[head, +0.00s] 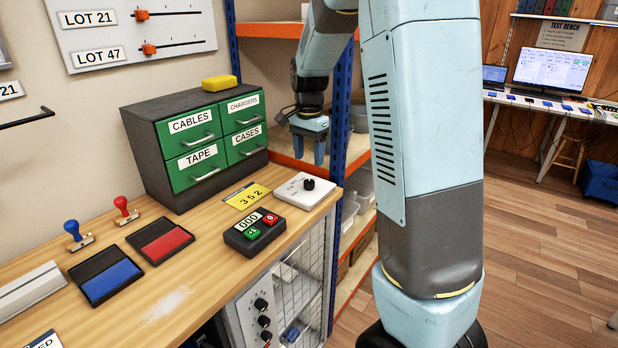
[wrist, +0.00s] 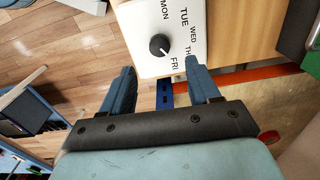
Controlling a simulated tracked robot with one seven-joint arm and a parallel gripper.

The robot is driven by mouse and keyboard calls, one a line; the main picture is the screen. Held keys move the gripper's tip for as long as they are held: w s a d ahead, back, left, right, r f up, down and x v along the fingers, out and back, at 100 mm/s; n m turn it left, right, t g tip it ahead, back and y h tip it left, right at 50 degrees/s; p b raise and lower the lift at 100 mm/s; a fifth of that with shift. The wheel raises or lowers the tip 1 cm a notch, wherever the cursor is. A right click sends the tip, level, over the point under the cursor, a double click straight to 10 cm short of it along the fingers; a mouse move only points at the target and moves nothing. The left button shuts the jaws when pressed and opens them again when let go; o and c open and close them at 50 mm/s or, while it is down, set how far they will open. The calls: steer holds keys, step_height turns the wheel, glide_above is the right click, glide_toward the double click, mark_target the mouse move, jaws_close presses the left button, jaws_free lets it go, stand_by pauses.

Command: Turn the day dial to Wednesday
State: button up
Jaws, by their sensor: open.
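The day dial is a black round knob (wrist: 159,44) on a white box (wrist: 146,61), with MON, TUE, WED, a partly covered TH and FRI printed around it in the wrist view. A small mark by the knob seems to lie towards FRI, but I cannot tell its setting surely. In the head view the white box (head: 290,194) with its knob (head: 308,184) sits at the bench's right end. My gripper (head: 309,158) is open and empty, above and beyond the box, apart from the knob. In the wrist view my gripper (wrist: 158,72) has its fingers spread below the knob.
A yellow 352 card (head: 247,196) and a black counter (head: 253,232) with green and red buttons lie left of the dial box. A drawer cabinet (head: 160,140) stands behind them. The orange-edged shelf (head: 350,155) is beside my gripper.

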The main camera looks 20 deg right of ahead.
mark_target(309, 181)
step_height(309, 181, down, 8)
steer(key=shift+r, duration=0.15)
stand_by(0.4)
steer(key=c, duration=1)
steer(key=shift+c, duration=0.2)
steer(key=shift+n, duration=0.3)
steer(key=n, duration=1)
steer(key=shift+n, duration=0.3)
